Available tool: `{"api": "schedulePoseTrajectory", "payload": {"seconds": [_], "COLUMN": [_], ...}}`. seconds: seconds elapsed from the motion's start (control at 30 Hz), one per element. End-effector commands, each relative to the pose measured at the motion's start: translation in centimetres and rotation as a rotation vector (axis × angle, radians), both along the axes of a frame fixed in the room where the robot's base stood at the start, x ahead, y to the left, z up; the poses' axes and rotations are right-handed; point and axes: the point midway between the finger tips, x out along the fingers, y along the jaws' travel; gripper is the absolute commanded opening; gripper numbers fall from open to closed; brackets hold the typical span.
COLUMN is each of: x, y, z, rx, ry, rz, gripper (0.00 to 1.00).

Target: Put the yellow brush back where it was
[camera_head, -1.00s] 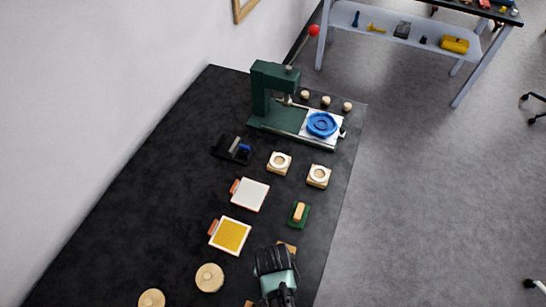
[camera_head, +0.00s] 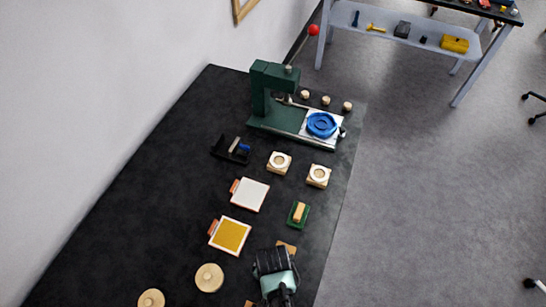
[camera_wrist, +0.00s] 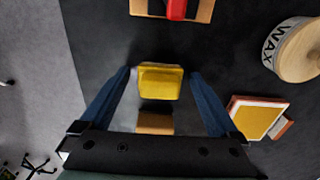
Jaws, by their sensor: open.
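In the wrist view the yellow brush (camera_wrist: 160,82) is a yellow block between the two blue fingers of my gripper (camera_wrist: 161,74). The gripper is open, with a gap visible on each side of the brush. A wooden piece (camera_wrist: 155,123) shows just below the brush in that view; I cannot tell whether the two touch. In the head view my gripper (camera_head: 274,262) is low over the dark table, and the brush is hidden under it. The edge of a wooden piece (camera_head: 287,247) shows beyond the gripper.
A red item on a wooden base (camera_wrist: 176,9) and a wax tin (camera_wrist: 292,48) are near. A yellow framed pad (camera_head: 230,236), a white pad (camera_head: 250,194) and a green tray (camera_head: 299,215) lie farther up the table. A green press (camera_head: 270,95) stands at the far end.

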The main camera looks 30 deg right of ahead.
Motion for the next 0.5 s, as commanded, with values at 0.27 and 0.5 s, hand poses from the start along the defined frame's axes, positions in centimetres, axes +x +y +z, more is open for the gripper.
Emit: {"api": "schedulePoseTrajectory", "payload": {"seconds": [0.27, 0.5], "x": [0.1, 0.1], "y": [0.0, 0.0], "z": [3.0, 7.7], "rx": [-0.001, -0.001], "ry": [-0.005, -0.005], "rz": [0.0, 0.0], "gripper": [0.96, 0.96]}}
